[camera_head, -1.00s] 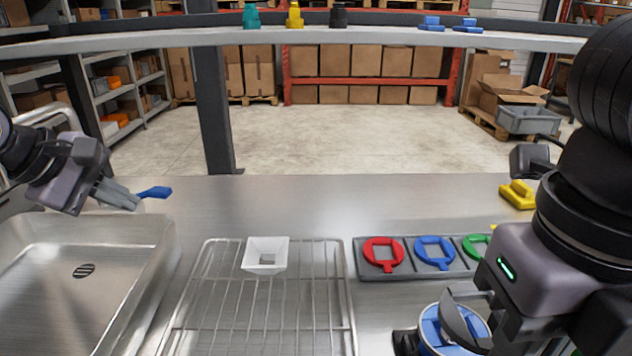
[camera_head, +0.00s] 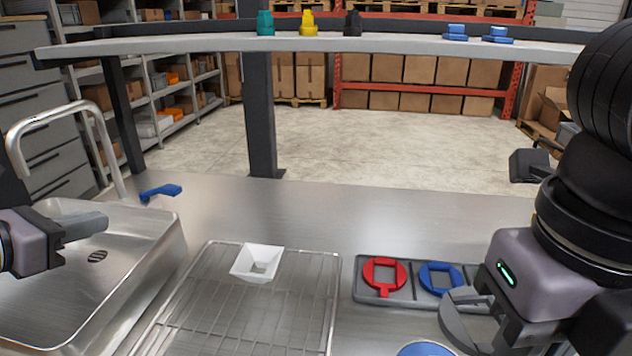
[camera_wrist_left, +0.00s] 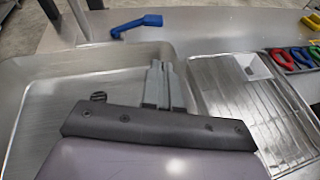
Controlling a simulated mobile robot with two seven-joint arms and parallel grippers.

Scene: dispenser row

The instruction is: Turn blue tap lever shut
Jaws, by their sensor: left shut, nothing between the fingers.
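The blue tap lever (camera_head: 160,192) stands at the back edge of the steel sink, its long end pointing to the right. In the left wrist view the lever (camera_wrist_left: 137,25) is beyond the sink, clear of the fingers. My left gripper (camera_head: 104,222) is shut and empty over the sink, in front of the lever and apart from it. Its closed fingers also show in the left wrist view (camera_wrist_left: 157,70). My right gripper (camera_head: 470,312) is at the lower right with a curved grey piece at its jaws; whether it is open or shut is unclear.
The steel sink (camera_head: 165,255) has a bent steel spout (camera_head: 50,118) at its left. A wire rack (camera_head: 235,320) bears a white square funnel (camera_head: 257,262). A grey tray holds a red ring (camera_head: 385,275) and a blue ring (camera_head: 440,279). The counter behind the rack is clear.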

